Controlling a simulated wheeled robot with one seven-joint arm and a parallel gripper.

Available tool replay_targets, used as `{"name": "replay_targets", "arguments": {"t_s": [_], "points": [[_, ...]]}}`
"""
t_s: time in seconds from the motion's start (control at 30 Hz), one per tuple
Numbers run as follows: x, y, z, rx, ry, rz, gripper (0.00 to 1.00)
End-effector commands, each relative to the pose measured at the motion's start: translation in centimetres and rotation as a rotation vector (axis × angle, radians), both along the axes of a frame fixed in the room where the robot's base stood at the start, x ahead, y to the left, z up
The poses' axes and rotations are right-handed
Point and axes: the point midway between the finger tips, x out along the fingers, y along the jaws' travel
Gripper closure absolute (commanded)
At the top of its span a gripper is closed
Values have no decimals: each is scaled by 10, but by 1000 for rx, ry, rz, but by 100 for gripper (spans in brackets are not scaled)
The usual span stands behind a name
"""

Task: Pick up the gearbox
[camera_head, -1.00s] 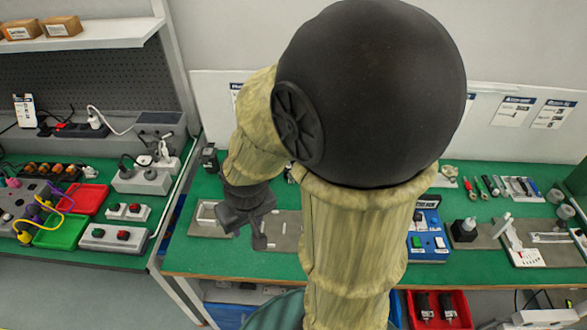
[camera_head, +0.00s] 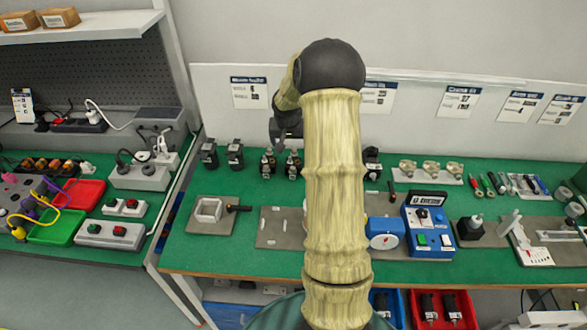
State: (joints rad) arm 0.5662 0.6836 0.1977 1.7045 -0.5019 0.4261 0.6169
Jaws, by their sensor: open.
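My gripper (camera_head: 286,136) is above the back of the green bench, partly hidden by my arm, with its dark fingers pointing down. It is open, and I see nothing in it. Below it stand two small dark units with pale metal parts, a left one (camera_head: 268,164) and a right one (camera_head: 293,165). Two black units stand further left, one (camera_head: 209,153) beside the other (camera_head: 235,154). Another black unit (camera_head: 372,161) stands just right of my arm. I cannot tell for sure which of these is the gearbox.
The green bench (camera_head: 250,258) holds a grey mat with a white square frame (camera_head: 209,209), a blue dial device (camera_head: 383,233) and a blue control box (camera_head: 428,231). Brass parts (camera_head: 430,170) and hand tools stand back right. A white board (camera_head: 215,95) closes the back.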

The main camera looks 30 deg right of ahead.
Motion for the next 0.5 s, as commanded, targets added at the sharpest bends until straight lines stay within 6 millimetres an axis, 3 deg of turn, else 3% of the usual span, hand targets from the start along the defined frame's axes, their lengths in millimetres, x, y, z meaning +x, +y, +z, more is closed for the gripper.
{"name": "replay_targets", "arguments": {"t_s": [0.1, 0.5], "points": [[3, -9, -3, 0, -9, -21, 20], [6, -11, -12, 0, -5, -17, 20]]}}
